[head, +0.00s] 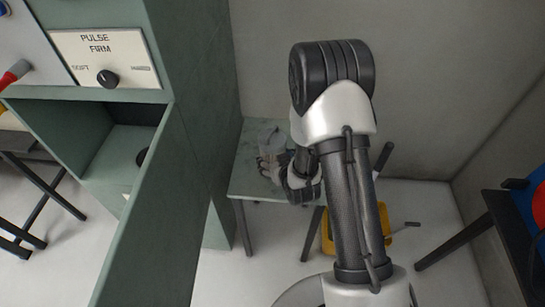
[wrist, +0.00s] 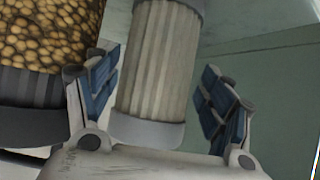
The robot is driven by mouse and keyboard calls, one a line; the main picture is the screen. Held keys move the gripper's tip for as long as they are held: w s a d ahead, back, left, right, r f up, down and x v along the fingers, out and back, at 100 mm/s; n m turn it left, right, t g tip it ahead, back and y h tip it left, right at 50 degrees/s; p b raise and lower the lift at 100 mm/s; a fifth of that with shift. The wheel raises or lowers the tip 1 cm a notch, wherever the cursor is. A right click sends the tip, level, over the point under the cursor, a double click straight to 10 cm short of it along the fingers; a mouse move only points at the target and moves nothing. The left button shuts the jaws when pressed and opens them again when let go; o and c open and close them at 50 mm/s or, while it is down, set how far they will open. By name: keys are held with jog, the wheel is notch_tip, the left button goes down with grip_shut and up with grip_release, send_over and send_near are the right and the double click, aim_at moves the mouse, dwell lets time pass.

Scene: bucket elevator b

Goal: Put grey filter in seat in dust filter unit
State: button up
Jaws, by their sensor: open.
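The grey filter (wrist: 158,60) is a pleated cylinder with a smooth grey end cap, seen between the fingers of my gripper (wrist: 160,78) in the wrist view. The fingers with blue pads are spread on both sides of it, with a visible gap on the right. In the head view my gripper (head: 272,170) is over a small green table (head: 245,180), beside a grey cylinder there. The dust filter unit appears to be the green cabinet (head: 190,60) at the left, with an open compartment (head: 125,150) and door (head: 150,220). The seat is not clearly visible.
A cylinder of brown beads (wrist: 50,35) with a dark base stands close left of the filter in the wrist view. A panel with a knob (head: 108,78) sits above the compartment. A yellow container (head: 328,238) is on the floor; a dark table (head: 505,215) stands right.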

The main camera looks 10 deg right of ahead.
jog(key=b+x, duration=0.2)
jog(key=x, duration=0.3)
jog(key=shift+d+f, duration=0.1)
jog(key=shift+f, duration=0.05)
jog(key=shift+c, duration=0.3)
jog(key=c, duration=1.1)
